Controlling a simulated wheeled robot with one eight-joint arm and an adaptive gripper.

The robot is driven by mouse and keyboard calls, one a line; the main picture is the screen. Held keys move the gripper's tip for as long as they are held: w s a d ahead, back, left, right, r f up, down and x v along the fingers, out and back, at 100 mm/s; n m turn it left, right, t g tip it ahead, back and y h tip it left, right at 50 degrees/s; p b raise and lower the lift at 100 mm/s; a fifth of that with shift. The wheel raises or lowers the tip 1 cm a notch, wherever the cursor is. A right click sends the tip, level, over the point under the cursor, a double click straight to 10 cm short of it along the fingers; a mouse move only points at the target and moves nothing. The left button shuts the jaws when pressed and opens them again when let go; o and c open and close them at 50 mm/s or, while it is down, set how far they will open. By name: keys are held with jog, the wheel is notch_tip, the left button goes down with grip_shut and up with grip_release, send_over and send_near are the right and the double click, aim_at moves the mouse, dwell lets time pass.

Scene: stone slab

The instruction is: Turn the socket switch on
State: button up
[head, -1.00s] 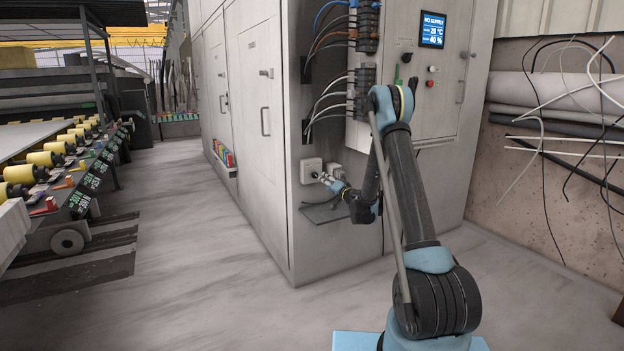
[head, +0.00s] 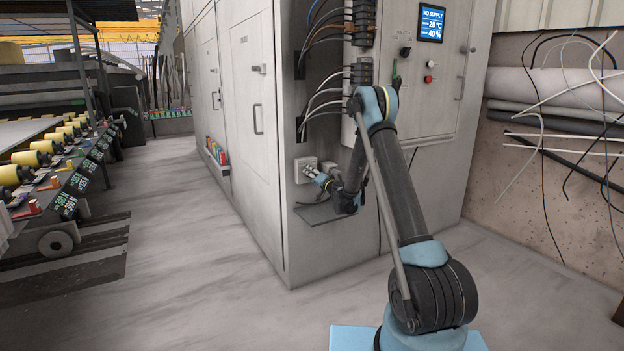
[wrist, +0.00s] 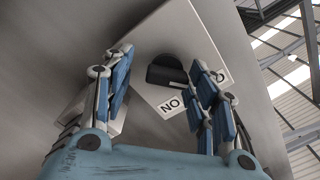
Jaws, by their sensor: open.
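The socket switch is a pale box (head: 298,166) low on the front of the grey cabinet, near its left corner. In the wrist view its grey face (wrist: 185,35) carries a black knob (wrist: 166,70) and white labels, one reading "NO" and one partly hidden. My gripper (head: 320,178) is at the box in the head view. In the wrist view my gripper (wrist: 160,62) is open, with one finger on each side of the knob. The right finger overlaps part of the labels. I cannot tell whether either finger touches the knob.
A dark flat shelf (head: 318,213) juts out just below the box. Bundled cables (head: 325,100) hang above it. A "NO SUPPLY" display (head: 431,23) is on the cabinet's upper right. Machinery with yellow rollers (head: 45,155) stands at left. The floor (head: 180,240) between is clear.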

jog(key=shift+a, duration=0.15)
jog(key=shift+c, duration=0.4)
jog(key=c, duration=1)
jog(key=shift+s+m, duration=0.1)
jog(key=shift+m, duration=0.6)
jog(key=shift+f+m, duration=0.1)
jog(key=shift+m, duration=0.9)
jog(key=m, duration=0.4)
jog(key=shift+f+m, duration=0.1)
jog(key=shift+m, duration=0.2)
jog(key=m, duration=0.4)
jog(key=shift+f+m, duration=0.15)
jog(key=shift+m, duration=1.75)
jog(key=o, duration=1.1)
jog(key=shift+a, duration=0.1)
